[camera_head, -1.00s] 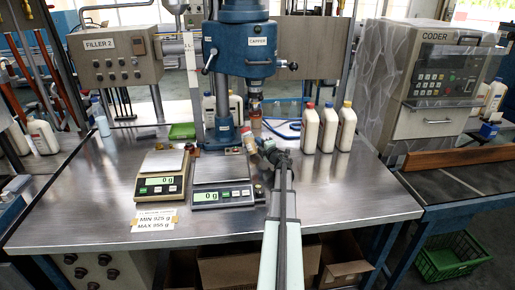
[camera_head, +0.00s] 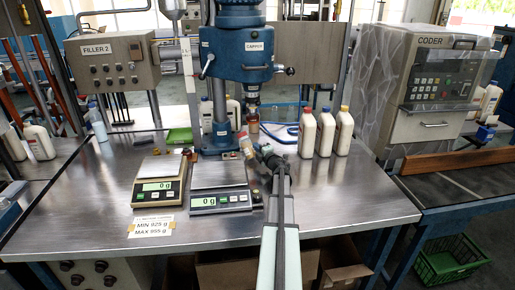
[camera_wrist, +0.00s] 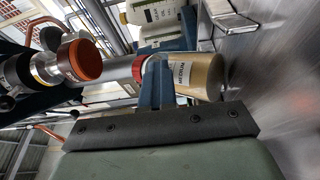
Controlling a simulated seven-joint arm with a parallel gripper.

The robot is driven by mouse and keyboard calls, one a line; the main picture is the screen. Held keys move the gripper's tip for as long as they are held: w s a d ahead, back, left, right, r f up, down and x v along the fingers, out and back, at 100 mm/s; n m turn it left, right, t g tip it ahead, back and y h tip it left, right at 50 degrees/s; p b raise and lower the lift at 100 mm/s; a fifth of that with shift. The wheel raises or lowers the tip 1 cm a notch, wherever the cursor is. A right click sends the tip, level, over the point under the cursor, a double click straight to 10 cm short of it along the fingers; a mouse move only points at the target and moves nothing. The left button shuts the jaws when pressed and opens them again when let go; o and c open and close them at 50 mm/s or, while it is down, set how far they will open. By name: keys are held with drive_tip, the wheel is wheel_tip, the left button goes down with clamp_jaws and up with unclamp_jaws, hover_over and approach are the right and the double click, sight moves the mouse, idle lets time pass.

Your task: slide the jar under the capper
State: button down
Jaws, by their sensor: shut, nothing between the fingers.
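The jar (camera_head: 247,146) has a pale label and tan contents, and stands at the foot of the capper (camera_head: 246,47). In the wrist view the jar (camera_wrist: 210,76) is partly hidden behind my fingers, with a red and white band on its left. My gripper (camera_head: 263,151) is shut and empty, close against the right side of the jar; I cannot tell whether they touch. The shut fingers also show in the wrist view (camera_wrist: 157,88). The capper's orange-ended chuck (camera_wrist: 82,60) shows left of the jar there. I cannot tell whether the jar is directly below it.
Two scales (camera_head: 158,186) (camera_head: 221,200) stand left of my gripper. The front right of the steel table (camera_head: 350,195) is clear. The coder (camera_head: 432,85) is farther right.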

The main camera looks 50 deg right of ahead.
drive_tip(key=shift+w+a+f, duration=0.25)
drive_tip(key=shift+w+f, duration=0.05)
drive_tip(key=shift+f, duration=0.4)
drive_tip(key=v, duration=0.3)
drive_tip(key=r+v, duration=0.1)
drive_tip(key=v, duration=0.5)
drive_tip(key=shift+s+d+r, duration=0.15)
drive_tip(key=shift+s, duration=0.35)
drive_tip(key=s+a+y, duration=0.1)
drive_tip(key=a, duration=0.1)
drive_tip(key=s+a+f+n+y, duration=0.1)
drive_tip(key=s+a, duration=0.1)
drive_tip(key=s+a+f, duration=0.1)
drive_tip(key=s+a, duration=0.1)
drive_tip(key=shift+s+a+f+n+t+y, duration=0.1)
drive_tip(key=shift+s+a+n+t+y, duration=0.05)
drive_tip(key=shift+a+n+t+y, duration=0.2)
drive_tip(key=shift+a+f+y, duration=0.1)
drive_tip(key=shift+y, duration=0.15)
drive_tip(key=x, duration=0.9)
drive_tip(key=shift+w+d, duration=0.9)
drive_tip(key=shift+d, duration=0.15)
drive_tip(key=shift+w+d, duration=0.5)
drive_tip(key=shift+d, duration=0.25)
